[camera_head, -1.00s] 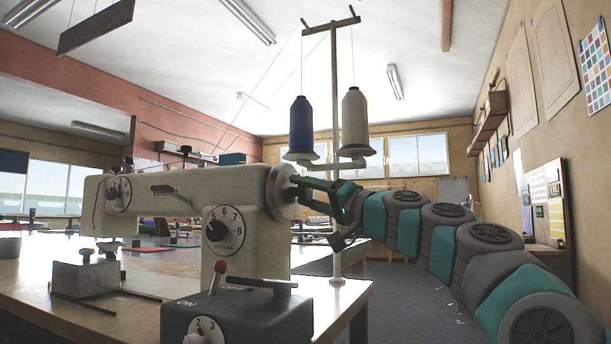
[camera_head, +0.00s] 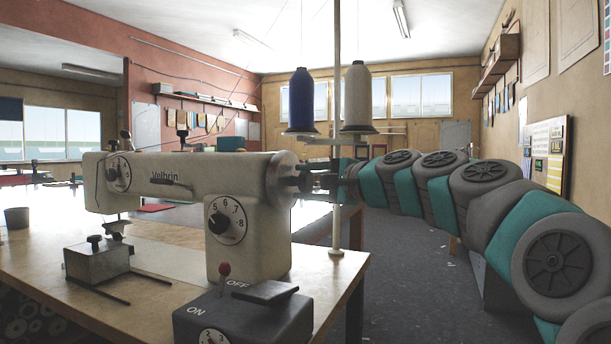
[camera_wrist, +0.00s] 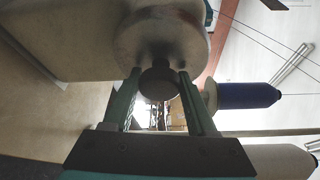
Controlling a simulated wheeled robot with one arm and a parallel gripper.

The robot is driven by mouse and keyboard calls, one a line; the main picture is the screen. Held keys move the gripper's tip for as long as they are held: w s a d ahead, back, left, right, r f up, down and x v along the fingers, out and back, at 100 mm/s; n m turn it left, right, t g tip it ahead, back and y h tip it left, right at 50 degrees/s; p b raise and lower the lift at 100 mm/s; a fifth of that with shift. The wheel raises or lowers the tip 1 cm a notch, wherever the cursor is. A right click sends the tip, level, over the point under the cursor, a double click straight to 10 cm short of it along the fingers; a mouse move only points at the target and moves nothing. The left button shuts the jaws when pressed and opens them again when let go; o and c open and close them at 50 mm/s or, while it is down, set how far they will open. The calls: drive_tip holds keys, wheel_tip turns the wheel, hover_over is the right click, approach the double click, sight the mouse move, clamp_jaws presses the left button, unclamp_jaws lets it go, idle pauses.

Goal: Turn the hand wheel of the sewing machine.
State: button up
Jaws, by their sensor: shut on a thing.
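The cream sewing machine (camera_head: 185,200) stands on a wooden table, its arm pointing left. Its round pale hand wheel (camera_head: 280,180) is at the right end of the machine. My gripper (camera_head: 303,178) is at the wheel's right face. In the wrist view its two teal fingers (camera_wrist: 158,76) lie on either side of the knob, shut on it. Part of the fingers is hard to make out in the head view.
A thread stand (camera_head: 336,220) rises close to my gripper, with a blue spool (camera_head: 301,100) and a white spool (camera_head: 357,98). A dark control box (camera_head: 245,318) with a red-tipped lever is at the front. The wooden table (camera_head: 30,262) ends left of open floor.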

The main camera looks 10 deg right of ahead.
drive_tip(key=shift+m+g, duration=0.8)
drive_tip(key=shift+m, duration=0.7)
drive_tip(key=o, duration=1.3)
drive_tip(key=shift+o, duration=0.2)
drive_tip(key=shift+d, duration=0.1)
drive_tip(key=v, duration=0.7)
drive_tip(key=shift+s+b, duration=0.3)
drive_tip(key=shift+s, duration=0.05)
drive_tip(key=shift+d, duration=0.1)
